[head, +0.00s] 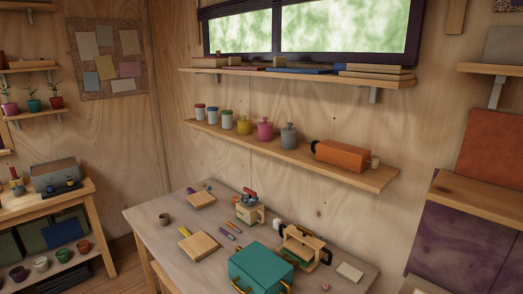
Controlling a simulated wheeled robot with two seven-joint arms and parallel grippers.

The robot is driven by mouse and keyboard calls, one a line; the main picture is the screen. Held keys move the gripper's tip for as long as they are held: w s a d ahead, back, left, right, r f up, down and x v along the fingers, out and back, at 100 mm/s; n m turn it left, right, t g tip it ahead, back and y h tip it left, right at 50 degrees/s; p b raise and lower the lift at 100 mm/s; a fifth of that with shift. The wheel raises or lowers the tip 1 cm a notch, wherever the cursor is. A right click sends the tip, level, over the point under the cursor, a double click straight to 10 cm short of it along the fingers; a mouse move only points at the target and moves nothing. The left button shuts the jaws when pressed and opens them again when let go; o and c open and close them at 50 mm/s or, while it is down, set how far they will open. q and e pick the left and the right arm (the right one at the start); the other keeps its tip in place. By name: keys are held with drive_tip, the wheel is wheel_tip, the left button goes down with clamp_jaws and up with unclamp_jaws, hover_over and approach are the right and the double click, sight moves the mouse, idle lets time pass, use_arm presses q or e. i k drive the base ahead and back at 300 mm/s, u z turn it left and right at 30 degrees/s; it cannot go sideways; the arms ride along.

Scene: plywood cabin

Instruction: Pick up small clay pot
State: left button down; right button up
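A small brown-grey pot or cup (164,219) stands upright on the left part of the wooden table (146,228). A small terracotta-coloured pot (83,246) stands on the lower shelf of the bench at the left, beside a cream pot (40,264) and a dark purple pot (18,272). I cannot tell for certain which one is the small clay pot. Neither of my grippers shows in the head view.
The table also holds wooden blocks (199,246), a teal box (260,268), a small machine (249,207) and a wooden-framed device (303,247). The table around the brown-grey pot is mostly clear.

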sight(165, 218)
drive_tip(key=u, duration=0.25)
drive_tip(key=k, duration=0.35)
drive_tip(key=u, duration=1.9)
drive_tip(key=i, duration=2.35)
drive_tip(key=z, duration=0.3)
drive_tip(key=i, duration=1.45)
drive_tip(key=z, duration=1.25)
